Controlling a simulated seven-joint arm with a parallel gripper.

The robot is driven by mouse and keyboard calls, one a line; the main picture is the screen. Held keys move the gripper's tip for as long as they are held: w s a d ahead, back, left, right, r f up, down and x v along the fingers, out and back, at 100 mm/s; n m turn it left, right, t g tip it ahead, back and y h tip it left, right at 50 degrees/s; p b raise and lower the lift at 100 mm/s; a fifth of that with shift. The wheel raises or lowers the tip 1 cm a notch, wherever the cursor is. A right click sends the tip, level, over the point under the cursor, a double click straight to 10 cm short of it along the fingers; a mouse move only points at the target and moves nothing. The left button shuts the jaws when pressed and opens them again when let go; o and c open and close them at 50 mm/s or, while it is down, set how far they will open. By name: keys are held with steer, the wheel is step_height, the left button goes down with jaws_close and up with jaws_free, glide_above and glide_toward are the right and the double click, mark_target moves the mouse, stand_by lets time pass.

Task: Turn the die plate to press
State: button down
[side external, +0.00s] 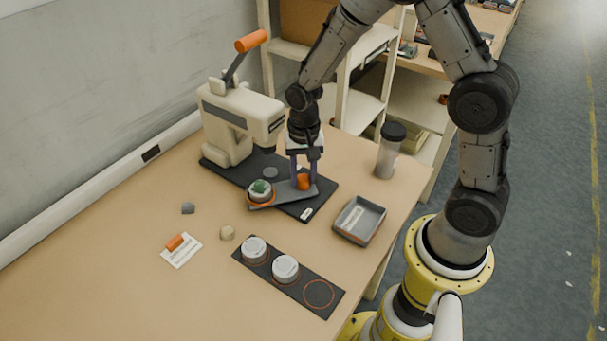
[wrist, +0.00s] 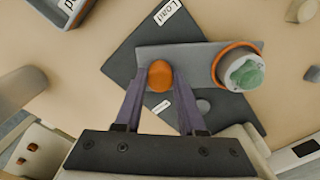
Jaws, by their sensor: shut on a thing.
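The die plate (side external: 285,194) is a grey bar on the press's dark base (side external: 322,187). It has an upright orange knob (wrist: 159,74) and, at its other end, an orange-rimmed seat (wrist: 218,65) holding a round pot with green filling (wrist: 246,73). My gripper (side external: 304,179) points down with its purple fingers on either side of the knob, shut on it. The cream press (side external: 228,120) with an orange-handled lever (side external: 251,41) stands behind. The pot end lies out in front of the press head. A "Load" label (wrist: 168,12) is on the base near the plate.
A dark strip (side external: 319,294) with two white-lidded pots (side external: 270,258) lies in front. A grey tray (side external: 359,220) and a dark-lidded jar (side external: 390,150) stand to the right. A card (side external: 181,250) and small pieces lie at left. Bare table lies between them.

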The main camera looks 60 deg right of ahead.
steer(key=shift+r+m, duration=0.1)
steer(key=shift+m, duration=5.1)
steer(key=c, duration=0.5)
jaws_free()
step_height(320, 180, up, 14)
